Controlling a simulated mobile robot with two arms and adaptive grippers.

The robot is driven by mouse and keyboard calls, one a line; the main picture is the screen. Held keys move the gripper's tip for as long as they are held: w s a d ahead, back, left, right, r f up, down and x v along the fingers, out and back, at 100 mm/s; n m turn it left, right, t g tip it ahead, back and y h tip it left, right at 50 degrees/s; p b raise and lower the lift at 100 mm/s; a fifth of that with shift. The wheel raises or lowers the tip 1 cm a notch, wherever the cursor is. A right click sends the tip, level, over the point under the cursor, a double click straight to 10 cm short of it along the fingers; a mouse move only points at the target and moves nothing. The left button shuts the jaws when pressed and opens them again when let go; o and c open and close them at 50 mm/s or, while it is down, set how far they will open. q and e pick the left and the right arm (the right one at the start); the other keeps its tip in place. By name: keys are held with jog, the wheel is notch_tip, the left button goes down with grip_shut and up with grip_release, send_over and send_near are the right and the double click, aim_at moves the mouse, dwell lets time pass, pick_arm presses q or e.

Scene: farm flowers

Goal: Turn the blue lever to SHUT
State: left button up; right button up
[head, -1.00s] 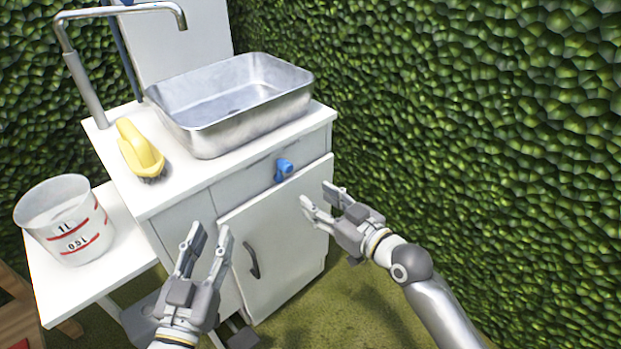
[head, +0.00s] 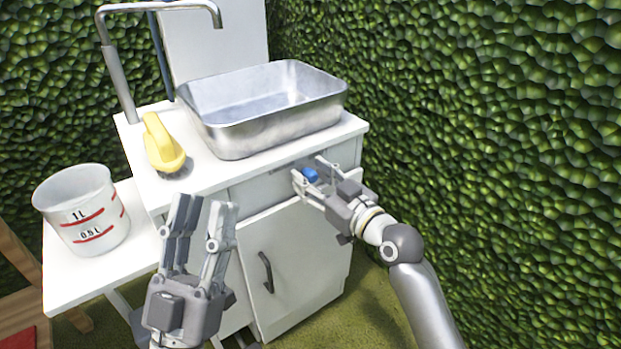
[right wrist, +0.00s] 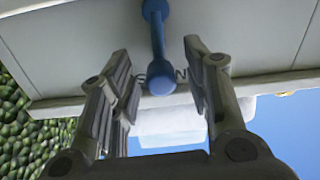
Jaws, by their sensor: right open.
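The blue lever (head: 310,175) is on the front of the white cabinet (head: 262,192), below the sink. In the head view it is partly hidden by my right gripper (head: 308,172). In the right wrist view the lever (right wrist: 158,45) sits between the open fingers of my right gripper (right wrist: 160,75), with a gap visible on each side. Dark lettering behind the lever is partly covered; its full wording cannot be read. My left gripper (head: 203,212) is open and empty, in front of the cabinet's left part.
A metal basin (head: 265,125) and a yellow brush (head: 160,147) are on the cabinet top, with a faucet (head: 118,75) at the left. A measuring bucket (head: 85,215) stands on the white side table (head: 70,290). A green hedge (head: 480,130) rises close on the right.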

aim_at(311, 167)
pick_arm(q)
jog(key=shift+s+r+t, duration=0.3)
jog(key=shift+s+r, duration=0.05)
jog(key=shift+s, duration=0.1)
pick_arm(e)
jog(key=shift+w+a, duration=0.3)
jog(key=shift+w, duration=0.1)
grip_shut()
jog(key=shift+w+d+m+p, duration=0.25)
jog(key=shift+d+m+p, duration=0.15)
jog(key=shift+m+p, duration=0.65)
jog(key=m, duration=0.1)
jog(key=d+m+p, duration=0.1)
jog(key=m, duration=0.1)
jog(key=shift+w+f, duration=0.2)
jog(key=shift+w, duration=0.15)
pick_arm(q)
jog(key=w+f+g+y, duration=0.1)
jog(key=w+f+g, duration=0.2)
jog(key=f, duration=0.4)
jog(key=w+f+g+y, duration=0.2)
jog(key=f+g, duration=0.4)
jog(key=f, duration=0.1)
jog(key=shift+w+a+f+g, duration=0.2)
jog(key=shift+w+a+g, duration=0.1)
jog(key=shift+w, duration=0.1)
pick_arm(e)
jog(key=shift+w+d+f+m, duration=0.15)
jog(key=shift+d+f+m, duration=0.05)
jog(key=shift+m, duration=0.65)
